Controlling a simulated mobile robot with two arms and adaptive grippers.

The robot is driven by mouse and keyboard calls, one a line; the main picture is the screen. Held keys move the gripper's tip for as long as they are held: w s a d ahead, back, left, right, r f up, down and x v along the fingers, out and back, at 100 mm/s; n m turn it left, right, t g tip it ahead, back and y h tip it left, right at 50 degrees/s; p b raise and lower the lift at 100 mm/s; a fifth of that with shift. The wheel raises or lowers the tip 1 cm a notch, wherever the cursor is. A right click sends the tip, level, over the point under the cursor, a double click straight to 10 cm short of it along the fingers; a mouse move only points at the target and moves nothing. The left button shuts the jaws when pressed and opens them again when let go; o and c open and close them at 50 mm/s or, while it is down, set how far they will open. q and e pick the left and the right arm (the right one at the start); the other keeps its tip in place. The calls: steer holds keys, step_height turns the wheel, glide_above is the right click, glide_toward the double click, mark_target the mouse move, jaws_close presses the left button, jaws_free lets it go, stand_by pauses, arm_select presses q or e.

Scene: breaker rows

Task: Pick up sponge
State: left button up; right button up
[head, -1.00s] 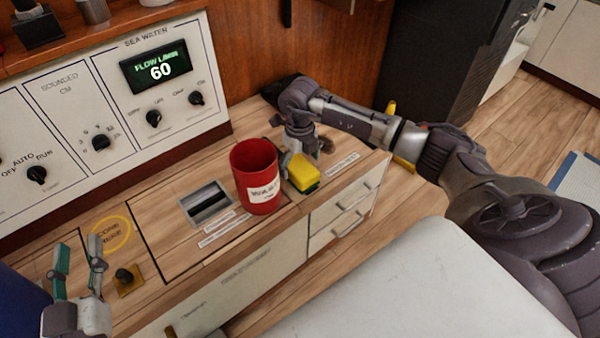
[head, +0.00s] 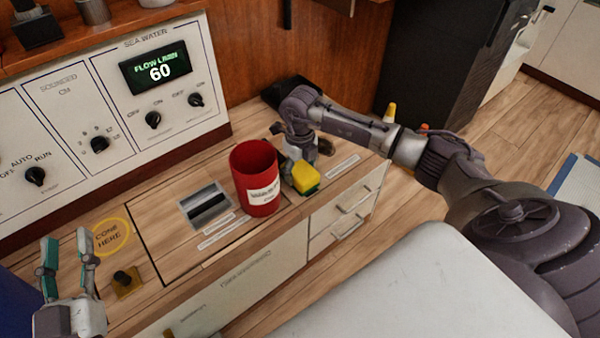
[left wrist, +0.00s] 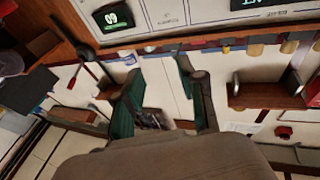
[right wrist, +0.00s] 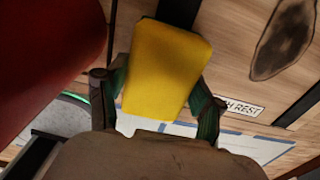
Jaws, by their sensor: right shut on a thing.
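The sponge (head: 305,178) is a yellow block with a dark green layer, right of the red cup on the wooden counter. It fills the middle of the right wrist view (right wrist: 166,68), between the green fingers. My right gripper (head: 290,165) is shut on the sponge, partly hidden behind the red cup and the sponge. Whether the sponge touches the counter I cannot tell. My left gripper (head: 68,262) is open and empty above the counter's left end. Its two spread fingers also show in the left wrist view (left wrist: 160,95).
A red cup (head: 255,180) with a white label stands close to the left of the sponge. A metal-plated slot (head: 206,204) and a small black knob (head: 123,277) are on the counter (head: 165,222). The control panel (head: 60,105) rises behind.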

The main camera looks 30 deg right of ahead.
mark_target(303, 168)
steer(key=shift+r, duration=0.1)
steer(key=shift+r, duration=0.2)
steer(key=r, duration=0.1)
steer(key=r+p, duration=0.2)
steer(key=r, duration=0.1)
steer(key=shift+s+d+r, duration=0.1)
steer(key=shift+s+d, duration=0.05)
steer(key=shift+d, duration=0.15)
arm_select(q)
steer(key=s+a+f+g+y+p, duration=0.1)
steer(key=s+a+f+g, duration=0.1)
steer(key=f+g, duration=0.3)
steer(key=s+a+f+g+y+p, duration=0.1)
steer(key=s+f+g, duration=0.4)
steer(key=f, duration=0.5)
steer(key=shift+a+f+n+g+y, duration=0.25)
steer(key=shift+a+n+g+y, duration=0.05)
steer(key=shift+a+g+y, duration=0.35)
arm_select(e)
steer(key=s+d+r, duration=0.6)
steer(key=s+d, duration=0.1)
steer(key=d, duration=0.1)
steer(key=shift+s, duration=0.3)
steer(key=shift+r, duration=0.1)
